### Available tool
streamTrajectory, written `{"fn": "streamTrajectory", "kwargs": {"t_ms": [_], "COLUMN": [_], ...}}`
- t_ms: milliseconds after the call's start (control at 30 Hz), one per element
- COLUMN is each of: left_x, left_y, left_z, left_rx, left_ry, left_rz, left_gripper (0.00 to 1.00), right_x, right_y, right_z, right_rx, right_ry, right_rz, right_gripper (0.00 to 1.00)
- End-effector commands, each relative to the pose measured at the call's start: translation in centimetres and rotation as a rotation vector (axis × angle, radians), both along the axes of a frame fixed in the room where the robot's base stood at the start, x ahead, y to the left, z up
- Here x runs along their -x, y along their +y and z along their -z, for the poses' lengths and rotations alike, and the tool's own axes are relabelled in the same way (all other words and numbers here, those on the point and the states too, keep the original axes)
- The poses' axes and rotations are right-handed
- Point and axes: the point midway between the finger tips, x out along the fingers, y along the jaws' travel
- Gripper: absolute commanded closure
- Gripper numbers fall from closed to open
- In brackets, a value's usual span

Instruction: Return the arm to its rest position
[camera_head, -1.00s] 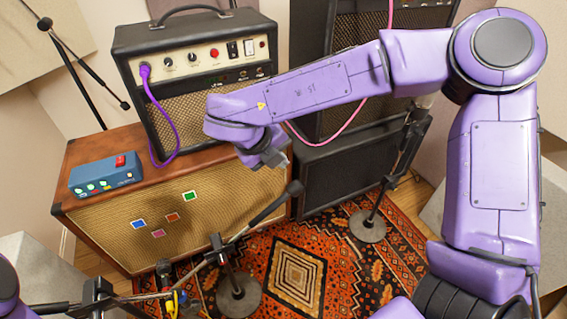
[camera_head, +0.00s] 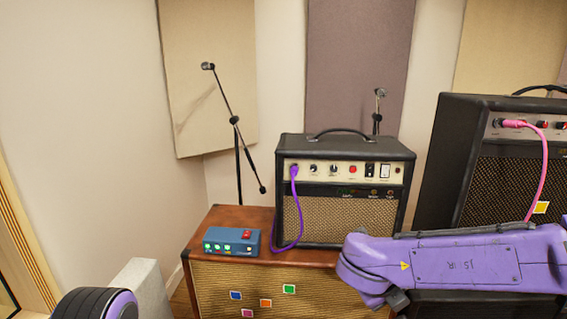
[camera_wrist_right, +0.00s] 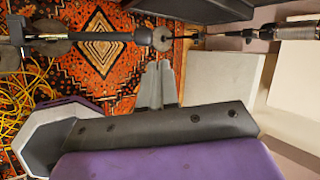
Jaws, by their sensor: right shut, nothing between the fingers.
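My right arm (camera_head: 470,262) is purple and reaches in from the right edge in the head view. Its gripper (camera_head: 397,300) hangs at the lower edge, below and right of the small amp, partly cut off. In the right wrist view the two grey fingers of the right gripper (camera_wrist_right: 158,68) are together, with nothing between them, above the patterned rug (camera_wrist_right: 90,55). A rounded purple and black part of my left arm (camera_head: 100,305) shows at the bottom left; the left gripper is out of view.
A small black amp (camera_head: 345,222) with a purple cable stands on a brown cabinet (camera_head: 225,288) beside a blue pedal box (camera_head: 232,241). A larger black amp (camera_head: 470,130) stands at right. Microphone stands (camera_head: 238,150) are behind; a stand base (camera_wrist_right: 163,38) and yellow cables (camera_wrist_right: 35,95) lie below.

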Motion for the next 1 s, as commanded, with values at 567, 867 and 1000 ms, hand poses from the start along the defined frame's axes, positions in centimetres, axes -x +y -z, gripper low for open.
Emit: {"fn": "streamTrajectory", "kwargs": {"t_ms": [567,867,1000], "left_x": [0.0,0.0,0.0], "left_y": [0.0,0.0,0.0], "left_z": [-1.5,-3.1,-3.4], "left_rx": [0.000,0.000,0.000], "left_ry": [0.000,0.000,0.000], "left_rz": [0.000,0.000,0.000], "left_gripper": [0.48,0.48,0.48], "right_x": [3.7,23.3,27.5], "right_y": [-1.8,-6.3,-8.0], "right_z": [19.4,30.8,31.9], "right_rx": [0.668,0.632,0.581], "right_ry": [0.387,0.878,0.985], "right_rz": [-1.215,-1.918,-1.975], "right_gripper": [1.00,1.00,1.00]}}
